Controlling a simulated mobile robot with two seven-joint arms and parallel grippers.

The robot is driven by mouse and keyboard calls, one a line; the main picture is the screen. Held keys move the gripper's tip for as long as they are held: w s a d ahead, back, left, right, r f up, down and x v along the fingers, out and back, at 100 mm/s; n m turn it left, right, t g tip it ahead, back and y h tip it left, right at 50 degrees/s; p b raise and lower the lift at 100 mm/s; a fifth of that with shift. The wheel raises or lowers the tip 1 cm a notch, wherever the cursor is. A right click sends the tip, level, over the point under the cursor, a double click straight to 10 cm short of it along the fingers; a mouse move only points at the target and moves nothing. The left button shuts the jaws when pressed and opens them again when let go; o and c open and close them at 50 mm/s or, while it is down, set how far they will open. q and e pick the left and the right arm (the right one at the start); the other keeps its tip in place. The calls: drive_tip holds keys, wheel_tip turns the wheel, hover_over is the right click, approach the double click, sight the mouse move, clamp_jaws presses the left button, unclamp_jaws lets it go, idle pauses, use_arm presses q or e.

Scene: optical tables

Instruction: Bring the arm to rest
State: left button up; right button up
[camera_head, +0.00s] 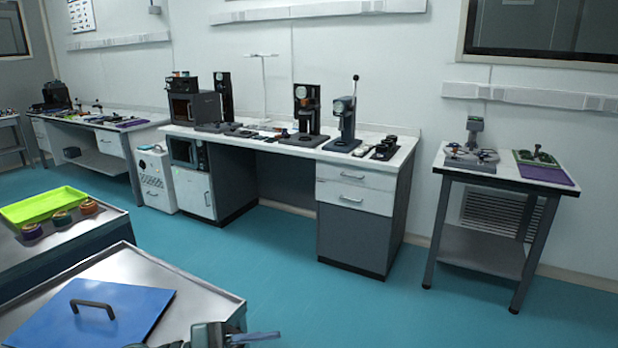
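Part of one of my arms shows at the bottom edge, left of centre, in front of the near metal table (215,293). I take it to be my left gripper (255,337); it is cut off by the frame, and I cannot tell whether its fingers are open or shut. No held object shows. My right gripper is not in view. A blue board with a dark handle (130,303) lies flat on the near metal table, left of the gripper and apart from it.
A green tray (42,206) and several small round parts (60,219) sit on another metal table at left. A long white workbench (330,155) with instruments stands along the back wall. A small table (500,174) with devices stands at right. The teal floor (330,290) between is clear.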

use_arm(q)
drive_tip(key=s+a+f+n+t+y+p, duration=0.1)
drive_tip(key=s+a+f+n+t+y, duration=0.2)
drive_tip(key=s+f+n+y, duration=0.3)
drive_tip(key=s+a+f+n+t+y+p, duration=0.1)
drive_tip(key=s+a+f+n+t+y, duration=0.2)
drive_tip(key=s+f+n+y, duration=0.4)
wheel_tip(320, 180, down, 5)
drive_tip(key=n+y, duration=0.1)
drive_tip(key=n, duration=0.7)
drive_tip(key=shift+s+a+f+t+p, duration=0.2)
drive_tip(key=shift+a+t+p, duration=0.1)
drive_tip(key=shift+a+t, duration=0.1)
drive_tip(key=shift+w, duration=0.1)
